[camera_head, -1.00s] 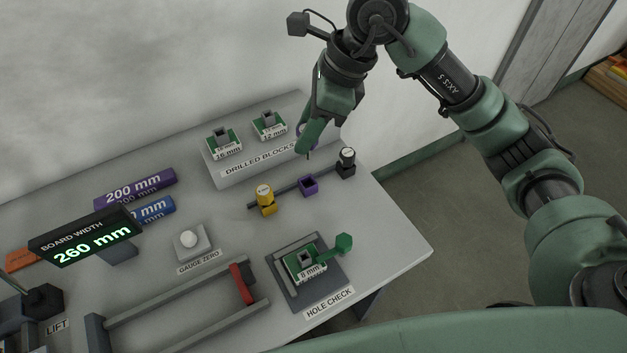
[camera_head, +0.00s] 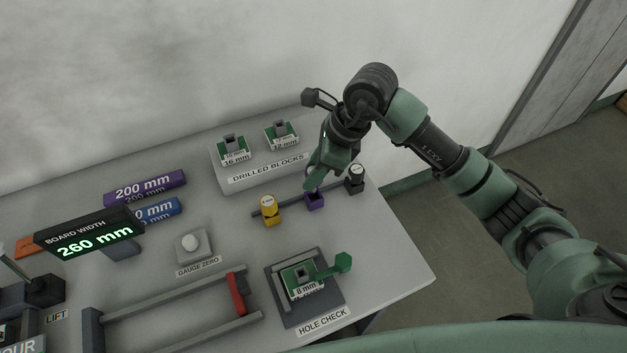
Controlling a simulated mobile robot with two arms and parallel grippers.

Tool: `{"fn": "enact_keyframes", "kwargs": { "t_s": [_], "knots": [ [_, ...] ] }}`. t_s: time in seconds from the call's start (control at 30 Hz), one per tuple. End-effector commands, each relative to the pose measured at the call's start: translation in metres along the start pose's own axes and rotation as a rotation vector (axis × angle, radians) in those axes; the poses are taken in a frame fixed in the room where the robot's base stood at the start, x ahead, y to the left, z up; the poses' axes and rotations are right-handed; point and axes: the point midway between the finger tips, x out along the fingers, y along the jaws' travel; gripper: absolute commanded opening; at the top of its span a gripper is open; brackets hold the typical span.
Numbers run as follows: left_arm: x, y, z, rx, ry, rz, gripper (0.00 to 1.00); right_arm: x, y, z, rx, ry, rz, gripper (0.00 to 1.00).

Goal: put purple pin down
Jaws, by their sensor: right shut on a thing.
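My right gripper (camera_head: 314,184) points down at the purple holder (camera_head: 316,203) on the dark rail, between the yellow and black pins. It is shut on the purple pin, which its green fingers largely hide. The fingertips are right at the top of the purple holder. I cannot tell how far the pin is inside it. My left gripper is not in view.
On the rail, a yellow pin (camera_head: 268,205) stands left and a black pin (camera_head: 356,174) right, both close to the gripper. The drilled blocks stand (camera_head: 265,172) is behind. The hole check fixture (camera_head: 290,318) is in front, with clear table between.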

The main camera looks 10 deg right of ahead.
Motion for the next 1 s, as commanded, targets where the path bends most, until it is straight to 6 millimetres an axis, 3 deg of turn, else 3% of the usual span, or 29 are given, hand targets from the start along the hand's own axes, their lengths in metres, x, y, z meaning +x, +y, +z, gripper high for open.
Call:
{"fn": "enact_keyframes", "kwargs": {
  "t_s": [0.37,0.73,0.77,0.83,1.0],
  "knots": [
    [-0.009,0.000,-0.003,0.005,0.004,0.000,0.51,0.039,0.001,-0.016,0.001,0.000,0.003,0.00],
    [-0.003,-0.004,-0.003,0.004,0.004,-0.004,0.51,0.045,0.000,-0.019,-0.001,0.000,-0.001,0.00],
    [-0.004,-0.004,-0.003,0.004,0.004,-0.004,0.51,0.045,0.000,-0.019,-0.001,0.000,0.000,0.33],
    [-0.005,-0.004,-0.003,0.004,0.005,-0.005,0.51,0.044,0.000,-0.018,-0.001,0.000,0.000,0.52],
    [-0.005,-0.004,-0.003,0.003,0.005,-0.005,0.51,0.043,0.000,-0.018,-0.001,0.000,0.000,0.52]
  ]
}}
